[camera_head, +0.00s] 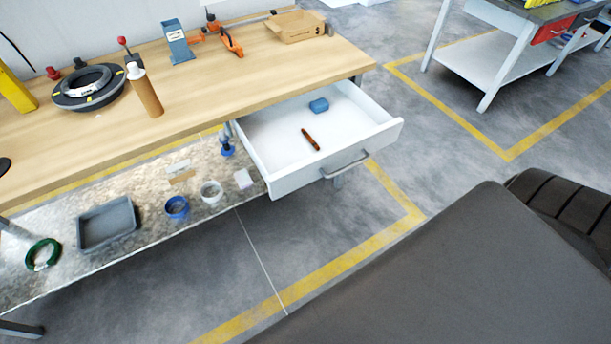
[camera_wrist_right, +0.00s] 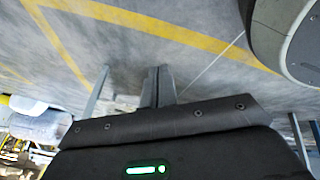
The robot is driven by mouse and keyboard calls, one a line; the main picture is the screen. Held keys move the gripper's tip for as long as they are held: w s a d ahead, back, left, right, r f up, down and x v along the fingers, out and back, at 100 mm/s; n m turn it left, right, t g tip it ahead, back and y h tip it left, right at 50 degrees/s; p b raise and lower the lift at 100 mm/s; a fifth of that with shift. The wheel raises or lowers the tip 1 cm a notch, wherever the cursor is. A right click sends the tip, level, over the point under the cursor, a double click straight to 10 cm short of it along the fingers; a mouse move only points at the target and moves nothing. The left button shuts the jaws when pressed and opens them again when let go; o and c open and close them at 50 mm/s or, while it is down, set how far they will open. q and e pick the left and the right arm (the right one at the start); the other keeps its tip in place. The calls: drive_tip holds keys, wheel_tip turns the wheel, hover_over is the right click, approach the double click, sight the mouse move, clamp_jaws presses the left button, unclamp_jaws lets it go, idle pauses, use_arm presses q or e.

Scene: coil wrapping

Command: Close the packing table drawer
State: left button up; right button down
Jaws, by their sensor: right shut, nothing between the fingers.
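The white packing table drawer (camera_head: 283,179) is pulled well out from under the wooden tabletop in the head view. A small blue block (camera_head: 319,105) and a reddish-brown stick-like item (camera_head: 310,139) lie inside the drawer. My right gripper (camera_wrist_right: 158,72) shows in the right wrist view, shut and empty, with grey floor and a yellow line beyond it. I cannot tell how far it is from the drawer. My left gripper is in neither view.
The wooden tabletop (camera_head: 215,100) carries a black coil (camera_head: 88,88), a brown cylinder (camera_head: 146,92) and a cardboard box (camera_head: 297,26). A lower shelf (camera_head: 135,252) holds a grey tray (camera_head: 106,225) and tape rolls. Another table (camera_head: 500,60) stands at upper right.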

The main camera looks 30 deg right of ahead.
sight(297, 181)
drive_tip(key=w+d+r+n+t+y+b, duration=0.25)
drive_tip(key=w+d+r+n+t, duration=0.2)
drive_tip(key=w+r, duration=0.4)
drive_tip(key=w+d+r+n+t+y+b, duration=0.1)
drive_tip(key=w+d+r+n+t+b, duration=0.3)
drive_tip(key=w+r, duration=0.5)
drive_tip(key=a+r+n+y+b, duration=0.1)
drive_tip(key=a+r+n+y, duration=0.5)
drive_tip(key=r, duration=0.5)
drive_tip(key=a+r+n+y+b, duration=0.1)
drive_tip(key=a+r+n+y, duration=0.3)
drive_tip(key=a+r+n, duration=0.55)
drive_tip(key=w+a+m, duration=0.1)
drive_tip(key=w, duration=0.2)
drive_tip(key=w+a+r, duration=0.1)
drive_tip(key=w+a, duration=0.1)
drive_tip(key=w, duration=0.1)
drive_tip(key=w+a+m+g, duration=0.1)
drive_tip(key=w, duration=0.3)
drive_tip(key=shift+w+a+r+m, duration=0.1)
drive_tip(key=shift+a+r+m, duration=0.2)
drive_tip(key=shift+a, duration=0.1)
drive_tip(key=shift+w+f, duration=0.1)
drive_tip(key=shift+w, duration=0.35)
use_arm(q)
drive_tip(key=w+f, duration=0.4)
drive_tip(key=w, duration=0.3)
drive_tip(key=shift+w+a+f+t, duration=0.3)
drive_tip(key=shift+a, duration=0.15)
